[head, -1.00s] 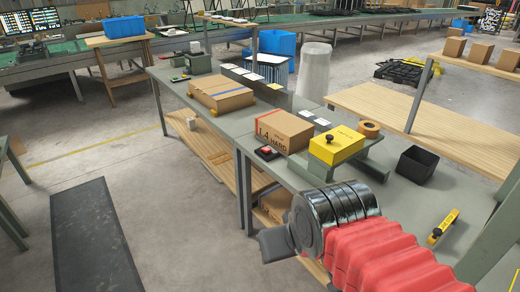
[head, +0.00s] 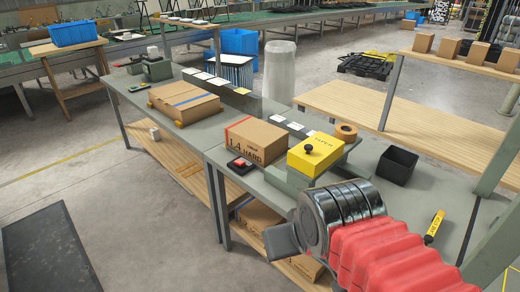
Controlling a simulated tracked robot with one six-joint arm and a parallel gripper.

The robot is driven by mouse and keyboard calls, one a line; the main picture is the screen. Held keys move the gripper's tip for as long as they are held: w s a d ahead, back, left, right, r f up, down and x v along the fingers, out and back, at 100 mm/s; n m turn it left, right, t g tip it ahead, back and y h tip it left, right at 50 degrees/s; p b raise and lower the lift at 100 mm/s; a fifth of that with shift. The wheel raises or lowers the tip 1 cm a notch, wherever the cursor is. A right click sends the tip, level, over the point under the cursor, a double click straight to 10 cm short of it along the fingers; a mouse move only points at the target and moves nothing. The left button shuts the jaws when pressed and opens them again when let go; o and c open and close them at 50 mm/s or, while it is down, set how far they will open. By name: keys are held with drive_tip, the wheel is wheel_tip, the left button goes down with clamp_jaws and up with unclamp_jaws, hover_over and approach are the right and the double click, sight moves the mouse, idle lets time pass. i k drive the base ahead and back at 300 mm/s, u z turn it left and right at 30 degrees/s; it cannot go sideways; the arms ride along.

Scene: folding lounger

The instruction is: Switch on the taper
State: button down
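The taper (head: 316,160) is a yellow box with a black knob on top and lettering on its side; it sits on a grey base on the near grey workbench. A small black box with a red button (head: 240,163) lies on the bench to its left, at the front edge, beside a cardboard box. My arm comes in from the lower right in a red ribbed sleeve with dark rings. My gripper (head: 283,241) is a grey end at its left, in front of the bench edge and apart from the button. Its fingers cannot be made out.
A cardboard box (head: 257,141) stands between button and taper. A tape roll (head: 346,132), a black bin (head: 397,165) and a yellow-black tool (head: 434,228) are on the bench to the right. Another carton (head: 186,103) lies on the farther bench. The floor at left is clear except for a dark mat (head: 50,252).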

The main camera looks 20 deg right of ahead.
sight(239, 164)
drive_tip(key=z, duration=0.15)
drive_tip(key=i, duration=0.75)
drive_tip(key=u, duration=0.6)
drive_tip(key=i, duration=0.65)
drive_tip(key=u, duration=0.5)
